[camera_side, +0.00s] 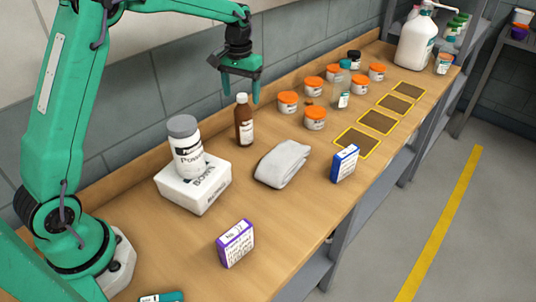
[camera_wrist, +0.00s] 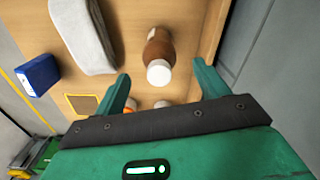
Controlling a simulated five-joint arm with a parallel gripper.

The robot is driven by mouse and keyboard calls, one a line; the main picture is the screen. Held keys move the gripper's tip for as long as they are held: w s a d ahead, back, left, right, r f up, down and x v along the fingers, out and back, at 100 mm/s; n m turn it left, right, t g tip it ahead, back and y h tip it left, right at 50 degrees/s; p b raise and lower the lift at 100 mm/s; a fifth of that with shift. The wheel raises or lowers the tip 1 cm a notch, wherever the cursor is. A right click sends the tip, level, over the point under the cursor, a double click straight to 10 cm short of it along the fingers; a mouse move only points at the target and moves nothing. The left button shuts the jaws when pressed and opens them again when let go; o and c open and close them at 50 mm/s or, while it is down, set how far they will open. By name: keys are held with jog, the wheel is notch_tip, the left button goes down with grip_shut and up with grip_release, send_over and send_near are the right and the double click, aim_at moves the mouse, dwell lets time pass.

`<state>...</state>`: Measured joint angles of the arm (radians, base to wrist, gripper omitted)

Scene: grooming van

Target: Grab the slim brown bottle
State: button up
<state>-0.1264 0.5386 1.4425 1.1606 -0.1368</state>
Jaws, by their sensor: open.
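The slim brown bottle (camera_side: 244,122) stands upright on the wooden bench, with a white cap and a white label. My gripper (camera_side: 241,92) is open and empty, its fingers pointing down, above and slightly beyond the bottle's cap. In the wrist view the bottle (camera_wrist: 159,55) shows with its white cap toward me, in line with the space between my two open fingers (camera_wrist: 160,92). The fingers are apart from the bottle.
A folded grey cloth (camera_side: 283,163) lies beside the bottle. A white powder jar (camera_side: 186,147) stands on a white box (camera_side: 205,188). Several orange-lidded jars (camera_side: 315,119) stand farther along. A blue box (camera_side: 344,164) and a purple box (camera_side: 236,244) stand near the front edge.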

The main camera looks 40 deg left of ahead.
aim_at(242, 105)
jog(key=shift+f, duration=0.1)
jog(key=shift+f, duration=2.5)
grip_shut()
jog(key=shift+r, duration=0.1)
